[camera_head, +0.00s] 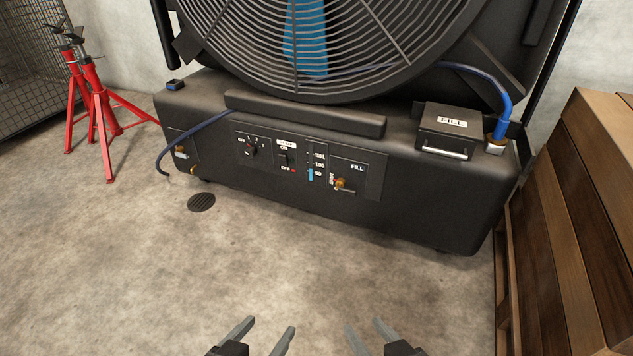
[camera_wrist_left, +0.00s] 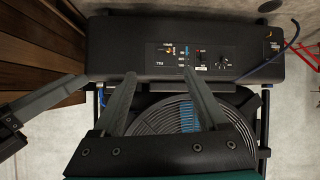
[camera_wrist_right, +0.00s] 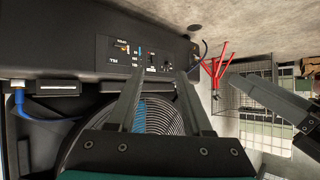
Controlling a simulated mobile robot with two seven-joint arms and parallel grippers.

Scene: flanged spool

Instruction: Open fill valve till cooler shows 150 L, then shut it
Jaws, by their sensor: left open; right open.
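The black cooler (camera_head: 430,205) stands against the wall with its control panel facing me. The brass fill valve (camera_head: 341,184) is on the panel's right part, under the word FILL; I cannot tell its handle position for sure. Left of it is the level gauge (camera_head: 310,174), marked 50, 100 and 150 L; its blue column is low, around the 50 mark and below 100. My left gripper (camera_head: 272,325) and right gripper (camera_head: 364,323) are open and empty at the bottom of the head view, well short of the cooler. The panel shows upside down in both wrist views.
Stacked wooden crates (camera_head: 590,180) stand close on the right. Red stands (camera_head: 95,110) and a mesh cage (camera_head: 30,60) are at the left. A floor drain (camera_head: 201,202) lies before the cooler. The floor between is clear.

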